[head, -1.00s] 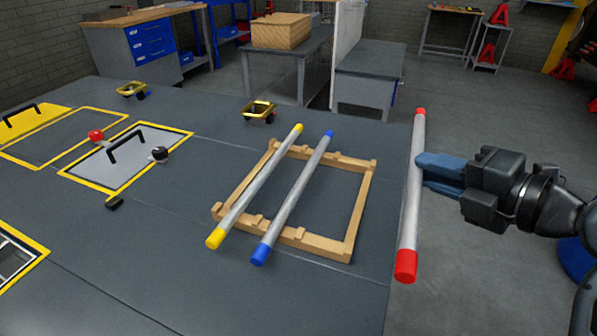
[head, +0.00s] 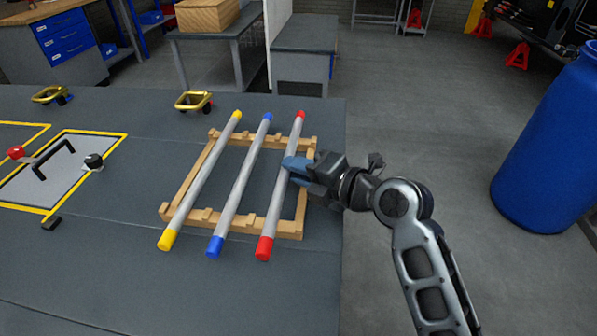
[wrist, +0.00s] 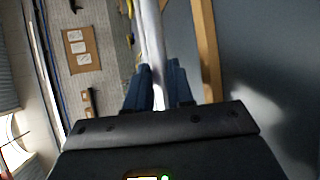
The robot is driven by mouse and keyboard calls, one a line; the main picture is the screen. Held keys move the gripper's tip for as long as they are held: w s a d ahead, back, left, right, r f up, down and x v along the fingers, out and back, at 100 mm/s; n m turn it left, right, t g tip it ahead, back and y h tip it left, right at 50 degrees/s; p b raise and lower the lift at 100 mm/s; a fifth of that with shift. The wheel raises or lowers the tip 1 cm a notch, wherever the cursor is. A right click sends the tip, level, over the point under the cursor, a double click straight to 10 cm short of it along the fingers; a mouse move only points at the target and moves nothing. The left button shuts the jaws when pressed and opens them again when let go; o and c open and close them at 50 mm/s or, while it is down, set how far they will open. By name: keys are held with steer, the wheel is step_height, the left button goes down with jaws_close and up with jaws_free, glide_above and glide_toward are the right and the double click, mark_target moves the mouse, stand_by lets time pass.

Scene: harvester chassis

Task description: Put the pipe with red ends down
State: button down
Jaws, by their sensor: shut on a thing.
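The pipe with red ends (head: 281,185) is grey with a red cap at each end. In the head view it lies across the right part of the wooden rack (head: 285,228), beside the other two pipes. I cannot tell whether it rests in the notches or is just above them. My gripper (head: 296,168), with blue fingers, is shut on the pipe near its middle, coming from the right. In the wrist view the pipe (wrist: 152,40) runs between the fingers (wrist: 155,88).
A blue-ended pipe (head: 241,185) and a yellow-ended pipe (head: 200,182) lie on the rack to the left. A hatch with a black handle (head: 60,175) is further left. A blue barrel (head: 545,150) stands at the right. The front of the grey surface (head: 150,295) is clear.

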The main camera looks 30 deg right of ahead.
steer(key=shift+f, duration=0.5)
steer(key=c, duration=1)
jaws_free()
steer(key=shift+f, duration=0.1)
steer(key=b+v, duration=0.2)
steer(key=v, duration=1)
